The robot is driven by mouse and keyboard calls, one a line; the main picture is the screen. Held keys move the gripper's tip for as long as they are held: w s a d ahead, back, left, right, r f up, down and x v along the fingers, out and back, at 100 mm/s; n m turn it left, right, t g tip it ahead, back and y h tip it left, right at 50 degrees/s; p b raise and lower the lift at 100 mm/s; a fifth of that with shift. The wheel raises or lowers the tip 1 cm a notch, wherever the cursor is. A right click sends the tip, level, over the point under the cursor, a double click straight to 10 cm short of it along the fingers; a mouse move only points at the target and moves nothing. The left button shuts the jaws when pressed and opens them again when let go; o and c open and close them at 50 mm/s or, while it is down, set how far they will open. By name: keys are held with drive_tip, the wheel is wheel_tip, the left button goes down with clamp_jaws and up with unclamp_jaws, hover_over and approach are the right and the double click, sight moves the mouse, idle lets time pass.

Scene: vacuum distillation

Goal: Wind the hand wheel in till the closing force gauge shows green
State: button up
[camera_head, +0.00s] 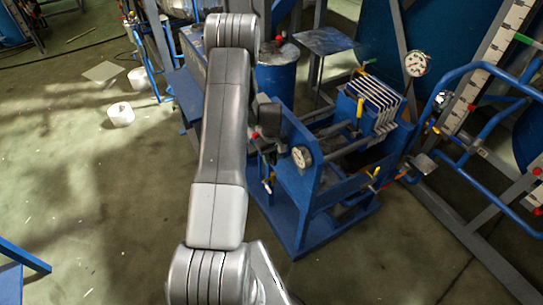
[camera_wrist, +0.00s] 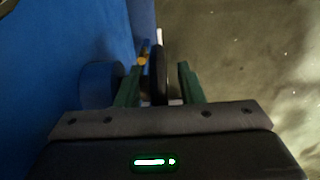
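The hand wheel (camera_wrist: 158,72) shows edge-on in the wrist view as a dark disc, with a small brass-coloured piece (camera_wrist: 144,56) beside it. My gripper (camera_wrist: 161,78) has its two green fingers on either side of the wheel's rim, with a visible gap on each side, so it is open around the rim. In the head view my gripper (camera_head: 265,142) is at the near left end of the blue press, and my arm partly hides that end. A round white gauge (camera_head: 301,156) sits on the press's near end plate. Its needle and colour zone are too small to read.
The blue press frame (camera_head: 312,205) holds a stack of white plates (camera_head: 373,100). A second gauge (camera_head: 416,63) stands behind it. A blue drum (camera_head: 277,78) and blue pipe rails (camera_head: 468,178) are close by. The floor at left is mostly open, with a white roll (camera_head: 121,115).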

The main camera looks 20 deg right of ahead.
clamp_jaws()
drive_tip(key=t+b, duration=0.1)
drive_tip(key=b, duration=0.2)
drive_tip(key=shift+f, duration=0.3)
drive_tip(key=shift+t+b, duration=0.5)
drive_tip(key=shift+b, duration=1.15)
drive_tip(key=shift+r+t+b, duration=0.2)
drive_tip(key=shift+t+b, duration=0.2)
drive_tip(key=shift+b, duration=0.05)
unclamp_jaws()
drive_tip(key=shift+r, duration=0.15)
